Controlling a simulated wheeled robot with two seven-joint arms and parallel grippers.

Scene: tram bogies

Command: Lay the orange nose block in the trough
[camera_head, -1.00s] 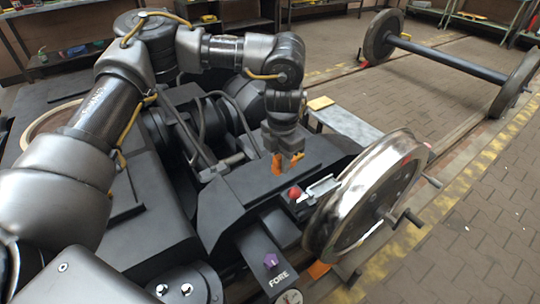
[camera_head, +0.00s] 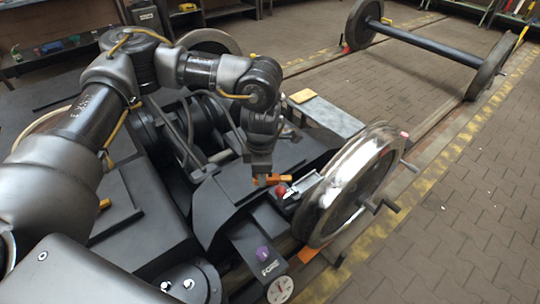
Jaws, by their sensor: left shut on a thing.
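My left gripper (camera_head: 262,174) comes down over the dark bogie frame, in the middle of the view. It is shut on the orange nose block (camera_head: 274,180), which shows as a small orange piece at its fingertips, partly hidden by the fingers. A pale metal trough (camera_head: 304,186) lies just right of the block, beside the shiny wheel. A red ball (camera_head: 281,191) sits at the trough's near left end, very close below the block. I cannot tell whether the block touches the trough or the ball. My right gripper is not in view.
The large shiny wheel (camera_head: 352,182) with crank handles stands close on the right. A purple knob (camera_head: 263,253) and a dial (camera_head: 280,289) are in front. A grey plate (camera_head: 328,116) lies behind. A spare wheelset (camera_head: 430,48) stands on rails; the paved floor at right is clear.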

